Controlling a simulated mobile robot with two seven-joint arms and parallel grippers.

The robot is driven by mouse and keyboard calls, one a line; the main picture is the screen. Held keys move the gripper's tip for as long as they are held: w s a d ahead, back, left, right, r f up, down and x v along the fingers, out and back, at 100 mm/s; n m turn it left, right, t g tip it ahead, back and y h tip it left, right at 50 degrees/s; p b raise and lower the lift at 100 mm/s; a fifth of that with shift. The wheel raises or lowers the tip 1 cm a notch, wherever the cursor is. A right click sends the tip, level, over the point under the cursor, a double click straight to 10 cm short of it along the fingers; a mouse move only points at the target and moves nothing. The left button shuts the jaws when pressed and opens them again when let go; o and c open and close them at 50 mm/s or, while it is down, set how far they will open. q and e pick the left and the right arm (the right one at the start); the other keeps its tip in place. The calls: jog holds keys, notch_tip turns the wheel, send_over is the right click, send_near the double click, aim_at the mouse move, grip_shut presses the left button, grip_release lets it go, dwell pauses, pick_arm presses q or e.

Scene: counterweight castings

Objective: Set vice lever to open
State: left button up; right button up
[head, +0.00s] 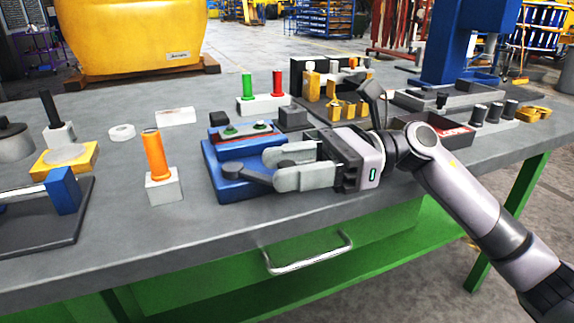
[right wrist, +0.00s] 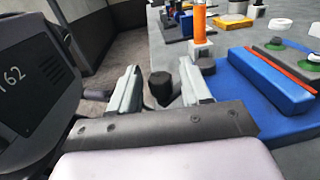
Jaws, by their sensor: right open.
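The blue vice (head: 222,181) sits near the front edge of the grey bench. Its dark lever (head: 233,168) has a round end over the vice's left side, and its bar runs right toward my right gripper (head: 272,171). That gripper is open, its two pale fingers pointing left above the vice. In the right wrist view, a dark knob (right wrist: 160,88) that looks like the lever's handle stands between the open fingers (right wrist: 158,70). I cannot tell whether either finger touches it. The blue vice (right wrist: 270,85) shows to the right there. My left gripper is not in view.
An orange-handled post on a pale block (head: 163,188) stands left of the vice. Green and red handles on a white block (head: 263,104) stand behind it. A dark tray (head: 440,128) lies to the right. Bare bench lies in front of the vice.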

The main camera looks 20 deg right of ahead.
jog(key=d, duration=0.5)
jog(key=shift+d+b, duration=0.2)
jog(key=shift+b, duration=0.1)
jog(key=shift+s+d, duration=0.15)
jog(key=shift+d, duration=0.5)
